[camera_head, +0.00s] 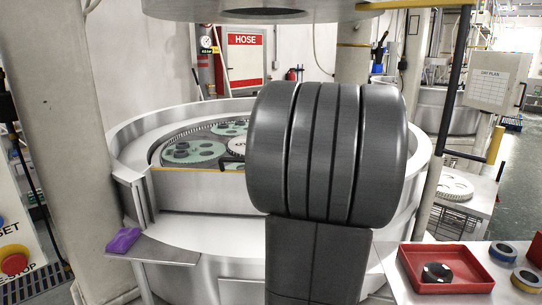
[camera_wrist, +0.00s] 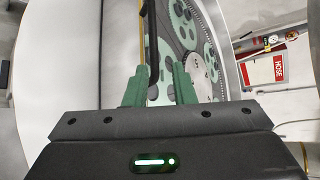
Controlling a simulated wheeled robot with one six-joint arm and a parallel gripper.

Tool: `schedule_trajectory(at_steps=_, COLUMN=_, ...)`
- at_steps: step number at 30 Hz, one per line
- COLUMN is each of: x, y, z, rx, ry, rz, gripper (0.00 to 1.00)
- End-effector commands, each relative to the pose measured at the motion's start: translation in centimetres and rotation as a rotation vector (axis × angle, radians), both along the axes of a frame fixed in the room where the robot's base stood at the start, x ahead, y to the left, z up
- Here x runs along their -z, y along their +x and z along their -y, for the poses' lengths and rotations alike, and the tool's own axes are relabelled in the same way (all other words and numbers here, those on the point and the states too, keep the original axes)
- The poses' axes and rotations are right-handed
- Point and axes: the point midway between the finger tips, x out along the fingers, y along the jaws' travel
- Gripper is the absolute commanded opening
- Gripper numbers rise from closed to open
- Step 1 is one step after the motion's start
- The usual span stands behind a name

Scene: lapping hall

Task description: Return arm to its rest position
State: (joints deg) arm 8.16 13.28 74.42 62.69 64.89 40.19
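My gripper (camera_wrist: 160,68) shows in the wrist view with its two green fingers apart and no object clearly held between them. It points toward the round lapping machine (camera_head: 128,150), whose toothed green carriers (camera_wrist: 184,24) show beyond the fingers. In the head view my dark arm covers the middle of the picture and hides most of the gripper and the right part of the machine's plate. Green carriers (camera_head: 195,153) with dark round parts lie on the plate at left.
A round metal head (camera_head: 260,10) hangs above. A post stands at left (camera_head: 62,110).

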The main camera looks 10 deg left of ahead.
Motion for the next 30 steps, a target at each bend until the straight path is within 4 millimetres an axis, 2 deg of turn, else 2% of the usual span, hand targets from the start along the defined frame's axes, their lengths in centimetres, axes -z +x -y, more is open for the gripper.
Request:
schedule_trajectory(at_steps=14, x=0.0, y=-0.2, z=0.2, rx=-0.002, ry=0.0, rz=-0.004, gripper=0.23)
schedule_trajectory(at_steps=17, x=0.2, y=0.3, z=-0.5, rx=-0.003, ry=0.0, rz=-0.004, gripper=0.23)
schedule_trajectory(at_steps=30, x=3.0, y=4.1, z=-5.6, rx=-0.004, ry=0.0, rz=-0.005, gripper=0.23)
